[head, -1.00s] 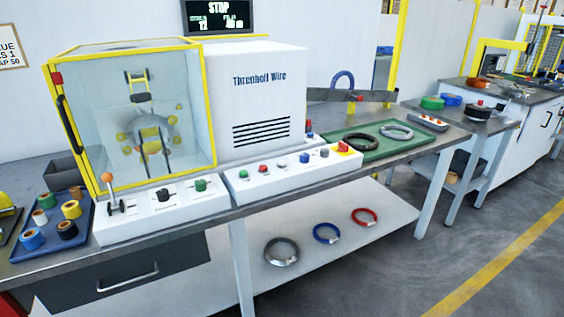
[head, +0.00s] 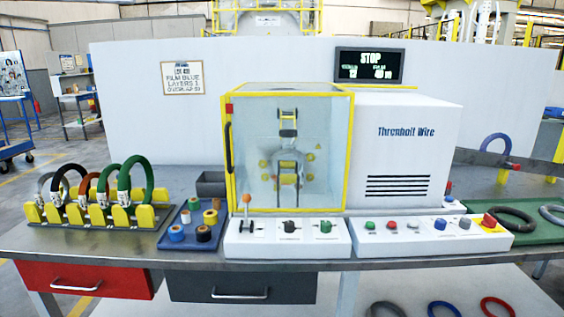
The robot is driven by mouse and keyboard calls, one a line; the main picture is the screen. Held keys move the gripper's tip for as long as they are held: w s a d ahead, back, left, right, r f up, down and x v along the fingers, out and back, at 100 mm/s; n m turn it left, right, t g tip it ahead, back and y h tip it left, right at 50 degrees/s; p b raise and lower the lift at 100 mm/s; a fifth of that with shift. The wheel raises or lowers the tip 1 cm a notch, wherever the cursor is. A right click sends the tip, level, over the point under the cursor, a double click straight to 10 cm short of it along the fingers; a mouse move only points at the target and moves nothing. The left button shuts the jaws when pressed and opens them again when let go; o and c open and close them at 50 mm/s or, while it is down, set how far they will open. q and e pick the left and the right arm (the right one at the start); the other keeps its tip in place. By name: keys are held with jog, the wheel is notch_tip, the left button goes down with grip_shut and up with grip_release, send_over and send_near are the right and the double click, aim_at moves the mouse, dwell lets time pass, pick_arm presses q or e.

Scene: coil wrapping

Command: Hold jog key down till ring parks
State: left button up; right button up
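The wrapping machine's yellow-framed glass guard (head: 349,150) is closed. Behind the glass is a grey ring (head: 289,158) with yellow rollers around it; its exact stop position is unclear. The right control panel (head: 430,246) has green (head: 369,226), red (head: 391,225), white (head: 413,225) and blue (head: 440,224) buttons, and a red mushroom button (head: 489,220) on yellow. The left panel (head: 270,250) has an orange-ball lever (head: 246,199), a black knob (head: 289,227) and a green knob (head: 326,227). Their labels are too small to read. The display (head: 369,66) reads STOP. Neither gripper is in view.
A rack (head: 95,222) of upright coils stands on the bench at left. A blue tray (head: 190,238) of tape rolls and a grey bin (head: 211,184) sit beside the machine. A green mat (head: 540,231) with coils lies at right. Drawers (head: 85,279) are below.

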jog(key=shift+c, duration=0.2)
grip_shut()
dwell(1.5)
